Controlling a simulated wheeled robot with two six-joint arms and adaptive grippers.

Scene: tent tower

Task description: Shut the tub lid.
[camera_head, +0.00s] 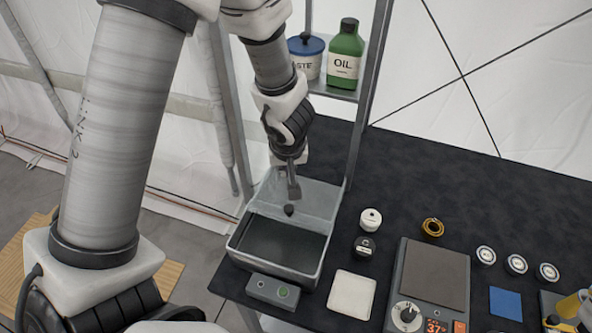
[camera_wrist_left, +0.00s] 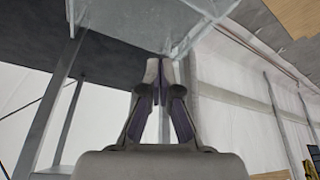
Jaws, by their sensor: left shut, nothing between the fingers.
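The grey tub (camera_head: 322,262) stands at the left front corner of the black table. Its dark inside shows at the front. The pale grey lid (camera_head: 315,202), with a small dark knob (camera_head: 289,210), stands open at the back of the tub; its exact angle is hard to tell. My left gripper (camera_head: 294,190) is shut and empty, pointing down in front of the lid, just above the knob. I cannot tell if it touches. In the left wrist view the shut fingers (camera_wrist_left: 158,68) are close below a grey panel. My right gripper is not in view.
A shelf behind holds a green oil bottle (camera_head: 345,55) and a blue-lidded jar (camera_head: 306,58); its post (camera_head: 368,90) rises right of the tub. A small button box (camera_head: 272,291) sits before the tub. A white pad (camera_head: 352,295) and a scale (camera_head: 432,280) lie to the right.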

